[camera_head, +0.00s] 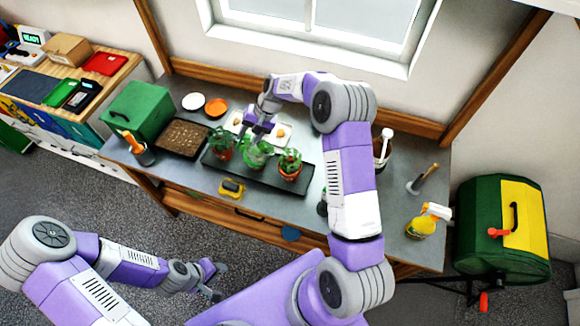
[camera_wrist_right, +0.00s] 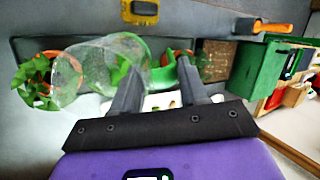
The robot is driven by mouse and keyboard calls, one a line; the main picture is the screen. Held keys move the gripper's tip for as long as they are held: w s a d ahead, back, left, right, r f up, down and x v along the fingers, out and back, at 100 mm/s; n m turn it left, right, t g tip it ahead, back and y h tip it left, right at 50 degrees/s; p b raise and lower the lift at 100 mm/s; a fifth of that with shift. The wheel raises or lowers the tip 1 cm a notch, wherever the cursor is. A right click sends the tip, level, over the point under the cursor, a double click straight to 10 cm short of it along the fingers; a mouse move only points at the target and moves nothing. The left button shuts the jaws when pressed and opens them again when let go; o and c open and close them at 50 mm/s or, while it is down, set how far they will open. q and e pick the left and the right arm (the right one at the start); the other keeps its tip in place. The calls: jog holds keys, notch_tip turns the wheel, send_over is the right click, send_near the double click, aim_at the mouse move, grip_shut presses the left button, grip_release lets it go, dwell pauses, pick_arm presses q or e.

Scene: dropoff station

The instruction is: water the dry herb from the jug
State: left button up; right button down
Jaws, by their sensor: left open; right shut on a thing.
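Potted herbs stand in a dark tray (camera_head: 240,178) on the bench: a left pot (camera_head: 221,144) and a right pot (camera_head: 290,166), with another partly hidden behind the jug. All look green; I cannot tell which is dry. The clear green jug (camera_head: 257,156) is over the middle of the tray; in the right wrist view the jug (camera_wrist_right: 112,68) overlaps an orange pot. My right gripper (camera_wrist_right: 158,85) is shut on its green handle. I cannot make out water or a clear tilt. My left gripper (camera_head: 215,283) is open and empty, low in front of the bench.
A green box (camera_head: 140,110), a soil tray (camera_head: 183,138) and two small saucers lie at the left. A green-yellow drum (camera_head: 503,230) stands beside the bench.

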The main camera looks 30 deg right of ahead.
aim_at(265, 136)
jog(key=s+d+t+y+b, duration=0.1)
jog(key=b, duration=0.2)
jog(key=s+d+y+b, duration=0.1)
jog(key=d+b, duration=0.1)
jog(key=b, duration=0.1)
jog(key=shift+s+d+t+y+b, duration=0.15)
jog(key=shift+d+t+y+b, duration=0.05)
jog(key=shift+t+y+b, duration=0.2)
jog(key=shift+s+d+t+y+b, duration=0.3)
jog(key=shift+y+b, duration=0.2)
jog(key=shift+b, duration=0.6)
jog(key=shift+w+d, duration=0.1)
jog(key=shift+f+b, duration=0.1)
jog(key=shift+b, duration=0.4)
jog(key=shift+s+d+f+t+y+b, duration=0.15)
jog(key=shift+s+t+y+b, duration=0.1)
jog(key=shift+t+y+b, duration=0.35)
